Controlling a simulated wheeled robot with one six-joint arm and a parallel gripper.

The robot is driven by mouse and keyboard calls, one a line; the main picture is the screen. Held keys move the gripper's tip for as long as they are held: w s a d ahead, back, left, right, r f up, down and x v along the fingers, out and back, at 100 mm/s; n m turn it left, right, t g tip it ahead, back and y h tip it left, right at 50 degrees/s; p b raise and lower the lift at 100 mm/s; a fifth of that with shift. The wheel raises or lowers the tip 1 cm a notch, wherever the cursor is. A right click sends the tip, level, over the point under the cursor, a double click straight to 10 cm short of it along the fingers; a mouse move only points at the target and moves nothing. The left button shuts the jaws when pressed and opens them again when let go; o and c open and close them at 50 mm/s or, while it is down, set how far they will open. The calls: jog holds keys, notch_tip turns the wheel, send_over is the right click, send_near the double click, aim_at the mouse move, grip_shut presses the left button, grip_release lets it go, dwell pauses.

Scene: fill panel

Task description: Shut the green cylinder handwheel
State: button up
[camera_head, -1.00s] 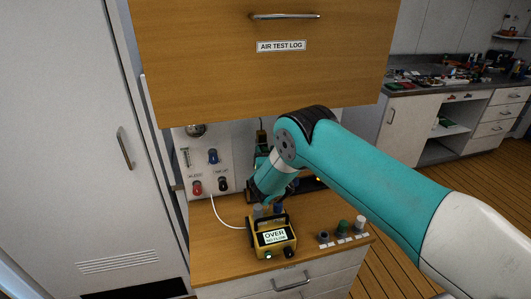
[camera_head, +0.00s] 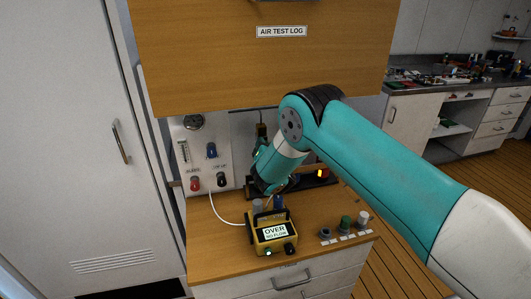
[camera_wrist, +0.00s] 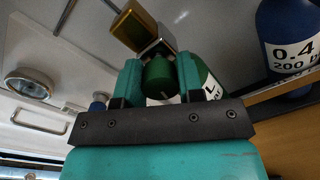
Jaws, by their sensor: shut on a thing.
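The green handwheel (camera_wrist: 158,84), a dark green knob, sits between the two teal fingers of my gripper (camera_wrist: 160,66) in the wrist view. The fingers are shut on its sides. Part of a green cylinder (camera_wrist: 212,84) with a white label shows behind the right finger. A metal valve block with a brass-coloured end (camera_wrist: 139,26) lies just beyond the handwheel. In the head view my gripper points down at the back of the bench, and my arm hides the green cylinder and the handwheel there.
A blue cylinder (camera_wrist: 290,40) stands at the right in the wrist view. In the head view a yellow analyser (camera_head: 272,234) reading "OVER, NO FLOW" stands on the bench (camera_head: 222,262). Several small capped items (camera_head: 345,224) stand to its right. The wooden AIR TEST LOG cabinet (camera_head: 200,60) overhangs the bench.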

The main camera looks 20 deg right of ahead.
jog(key=m+b, duration=0.2)
jog(key=m, duration=0.1)
jog(key=m+b, duration=0.1)
jog(key=shift+d+f+b, duration=0.1)
jog(key=shift+f+b, duration=0.15)
jog(key=shift+b, duration=0.15)
jog(key=m+b, duration=0.4)
jog(key=m, duration=0.1)
jog(key=m+b, duration=0.4)
jog(key=b, duration=0.1)
jog(key=shift+f+y, duration=0.2)
jog(key=shift+y, duration=0.1)
jog(key=m+b, duration=0.3)
jog(key=b, duration=0.1)
jog(key=shift+f+m, duration=0.1)
jog(key=shift+m, duration=0.3)
jog(key=m+b, duration=0.3)
jog(key=b, duration=0.2)
jog(key=m+b, duration=0.4)
jog(key=b, duration=0.1)
jog(key=shift+f+m+y, duration=0.1)
jog(key=shift+m+y, duration=0.2)
jog(key=shift+m, duration=0.1)
jog(key=m+b, duration=0.4)
jog(key=b, duration=0.1)
jog(key=shift+a+m+b, duration=0.2)
jog(key=shift+m+b, duration=1.15)
jog(key=shift+m, duration=0.25)
jog(key=shift+r, duration=0.2)
